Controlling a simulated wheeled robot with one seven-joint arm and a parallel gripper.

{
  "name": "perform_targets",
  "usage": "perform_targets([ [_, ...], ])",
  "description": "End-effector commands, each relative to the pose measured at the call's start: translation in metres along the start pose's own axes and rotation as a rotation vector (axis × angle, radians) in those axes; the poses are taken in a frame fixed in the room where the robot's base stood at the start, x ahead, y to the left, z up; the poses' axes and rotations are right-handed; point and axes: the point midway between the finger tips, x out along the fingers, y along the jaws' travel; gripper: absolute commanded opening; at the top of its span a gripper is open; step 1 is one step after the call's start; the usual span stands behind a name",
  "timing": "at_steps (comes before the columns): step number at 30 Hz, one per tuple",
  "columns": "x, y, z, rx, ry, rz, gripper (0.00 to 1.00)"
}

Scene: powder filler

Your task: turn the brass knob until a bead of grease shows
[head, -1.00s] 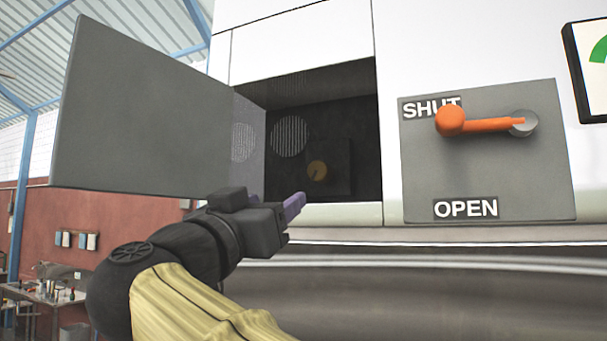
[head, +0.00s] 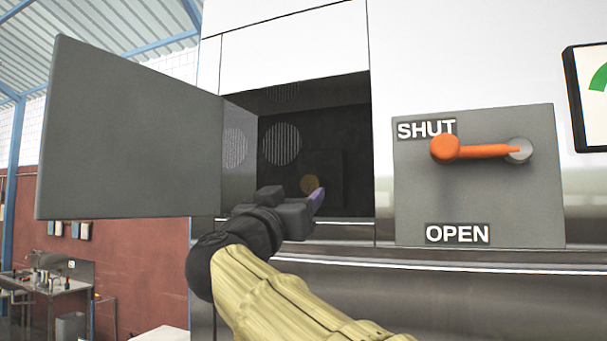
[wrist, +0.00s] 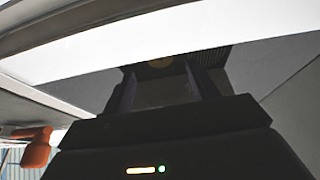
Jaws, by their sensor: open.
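The brass knob (head: 309,184) is a dim round disc at the back of the dark recess in the white machine. In the wrist view the knob (wrist: 161,63) shows at the top between my fingers, partly cut off by the recess edge. My gripper (head: 317,200) is at the mouth of the recess, and its purple fingertip overlaps the knob's lower right in the head view. The wrist view shows my gripper (wrist: 165,82) with its two fingers apart and nothing between them. It looks short of the knob. I see no grease bead.
A grey door (head: 130,130) stands open at the left of the recess. An orange lever (head: 480,150) on a grey plate (head: 478,205) points level near SHUT, right of the recess. A gauge (head: 590,98) is at the far right.

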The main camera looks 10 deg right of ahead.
Motion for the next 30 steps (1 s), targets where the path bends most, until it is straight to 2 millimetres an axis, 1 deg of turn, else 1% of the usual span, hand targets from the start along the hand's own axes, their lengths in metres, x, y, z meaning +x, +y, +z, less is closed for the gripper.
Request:
perform_targets([
  [1,0.012,0.001,-0.004,-0.002,0.000,0.004,0.59],
  [3,0.024,0.000,-0.005,-0.002,0.000,0.003,0.59],
  [6,0.039,0.000,-0.004,-0.001,0.001,0.002,0.59],
  [9,0.050,0.000,-0.003,-0.001,0.000,0.002,0.59],
  [13,0.055,-0.002,-0.002,0.002,0.000,-0.003,0.59],
  [20,0.054,-0.002,-0.001,0.003,0.001,-0.005,0.59],
  [21,0.054,-0.002,-0.001,0.003,0.000,-0.005,0.55],
  [23,0.054,-0.002,-0.001,0.003,0.000,-0.005,0.43],
  [27,0.054,-0.002,-0.001,0.003,0.000,-0.005,0.16],
  [30,0.054,-0.002,-0.001,0.004,0.000,-0.003,0.14],
])
